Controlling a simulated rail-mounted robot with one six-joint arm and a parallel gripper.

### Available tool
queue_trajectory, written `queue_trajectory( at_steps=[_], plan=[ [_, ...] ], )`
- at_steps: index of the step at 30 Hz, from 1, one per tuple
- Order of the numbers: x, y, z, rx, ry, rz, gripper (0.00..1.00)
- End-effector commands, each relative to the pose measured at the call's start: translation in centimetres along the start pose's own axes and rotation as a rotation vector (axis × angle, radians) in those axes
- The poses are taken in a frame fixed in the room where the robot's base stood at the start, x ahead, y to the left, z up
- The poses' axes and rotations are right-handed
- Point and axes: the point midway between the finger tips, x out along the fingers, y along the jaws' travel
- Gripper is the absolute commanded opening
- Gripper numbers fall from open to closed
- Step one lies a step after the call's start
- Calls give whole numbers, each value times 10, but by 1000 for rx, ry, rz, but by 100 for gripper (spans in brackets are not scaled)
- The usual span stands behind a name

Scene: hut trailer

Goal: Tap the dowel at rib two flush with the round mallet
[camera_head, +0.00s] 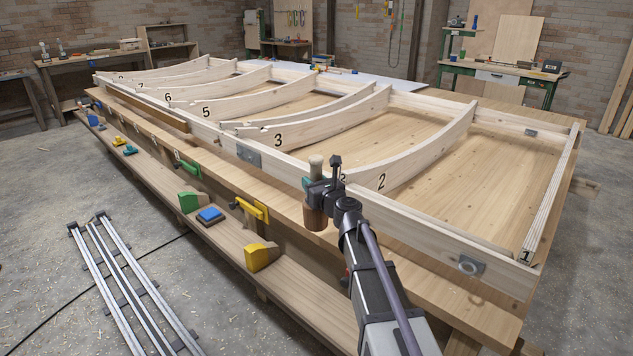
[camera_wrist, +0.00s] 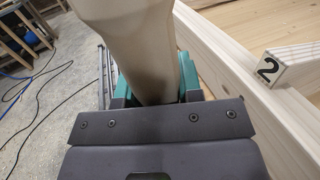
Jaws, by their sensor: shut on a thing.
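My gripper (camera_head: 312,187) is shut on the round mallet (camera_head: 315,216). The mallet is upright, its brown round head below the jaws and its pale handle end above them. In the wrist view the pale handle (camera_wrist: 130,35) stands between the green fingers (camera_wrist: 155,88). The mallet hangs at the near side rail of the frame, just left of the near end of rib two (camera_head: 430,158). Rib two's "2" label also shows in the wrist view (camera_wrist: 268,68). I cannot make out the dowel at rib two; my gripper covers part of that joint in the head view.
The long wooden frame (camera_head: 400,207) lies on a bench, with more ribs to the left, such as rib three (camera_head: 320,127). Metal rails (camera_head: 125,285) lie on the floor at left.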

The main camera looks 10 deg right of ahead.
Motion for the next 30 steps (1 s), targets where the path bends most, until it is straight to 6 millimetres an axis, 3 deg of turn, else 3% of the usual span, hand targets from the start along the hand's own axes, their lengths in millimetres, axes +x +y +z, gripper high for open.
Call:
queue_trajectory(
  at_steps=[9, 11, 15, 20, 23, 30],
  plan=[
    [1, -2, 0, 0, 0, -1, 0],
    [5, -11, 0, 0, 0, -2, 0],
    [19, -51, 0, 0, 0, -4, 0],
    [12, -45, 0, 0, 0, 0, 0],
    [-5, -39, 0, 0, 0, 0, 0],
    [-70, -17, 0, 0, 0, -1, 0]
  ],
)
